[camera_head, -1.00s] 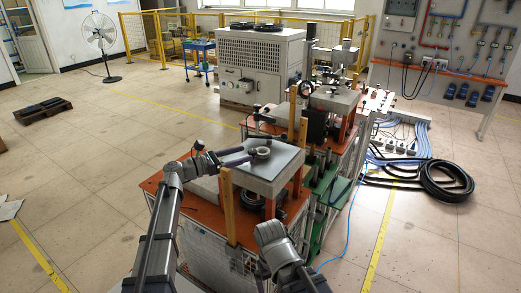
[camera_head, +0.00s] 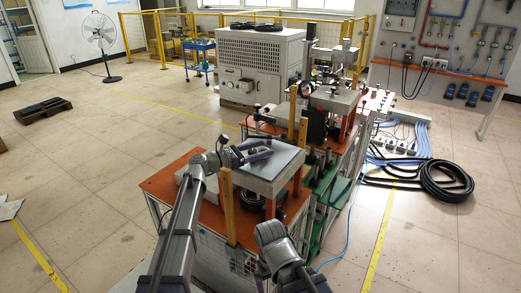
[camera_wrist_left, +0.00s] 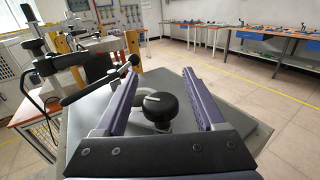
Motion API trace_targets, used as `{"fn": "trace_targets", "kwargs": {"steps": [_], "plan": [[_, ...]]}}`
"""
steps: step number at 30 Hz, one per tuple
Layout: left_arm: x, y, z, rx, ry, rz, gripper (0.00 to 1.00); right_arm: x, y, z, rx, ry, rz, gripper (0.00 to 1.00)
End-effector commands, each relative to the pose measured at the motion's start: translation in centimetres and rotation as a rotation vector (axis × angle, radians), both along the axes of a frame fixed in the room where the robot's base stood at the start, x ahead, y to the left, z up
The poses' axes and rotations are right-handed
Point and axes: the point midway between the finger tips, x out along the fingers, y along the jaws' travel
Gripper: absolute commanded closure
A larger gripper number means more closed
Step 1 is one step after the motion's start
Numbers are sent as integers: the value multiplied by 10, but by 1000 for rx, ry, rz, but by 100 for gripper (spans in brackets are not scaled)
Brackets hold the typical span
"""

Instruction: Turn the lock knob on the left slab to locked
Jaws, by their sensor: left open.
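The left slab (camera_head: 277,182) is a grey block with a flat top on the orange-topped bench. In the left wrist view its dark top (camera_wrist_left: 240,118) lies under my gripper. A round black knob (camera_wrist_left: 160,107) with a short white mark stands on it, beside a pale metal piece. My left gripper (camera_head: 258,150) is open over the slab. In the left wrist view its purple fingers (camera_wrist_left: 163,85) lie either side of the knob, with gaps showing. In the head view the fingers hide the knob. My right gripper (camera_head: 272,235) is at the bottom centre; its fingers are not clear.
A black lever (camera_wrist_left: 100,86) with ball ends lies just left of the left finger. A clamp (camera_wrist_left: 50,62) stands farther left. A second station (camera_head: 335,100) stands behind.

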Motion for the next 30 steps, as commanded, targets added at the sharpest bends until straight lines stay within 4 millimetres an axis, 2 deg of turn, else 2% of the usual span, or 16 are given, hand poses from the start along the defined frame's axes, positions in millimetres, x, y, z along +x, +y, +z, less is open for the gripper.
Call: {"fn": "trace_targets", "kwargs": {"steps": [2, 20, 30], "plan": [[0, 0, 0, 0, 0, 0, 32, 0, 0, 0, 0, 0, 0, 0], [0, 0, 0, 0, 0, -1, 100, 0, 0, 0, 0, 0, 0, 0], [0, 0, 0, 0, 0, -22, 100, 0, 0, 0, 0, 0, 0, 0]]}}
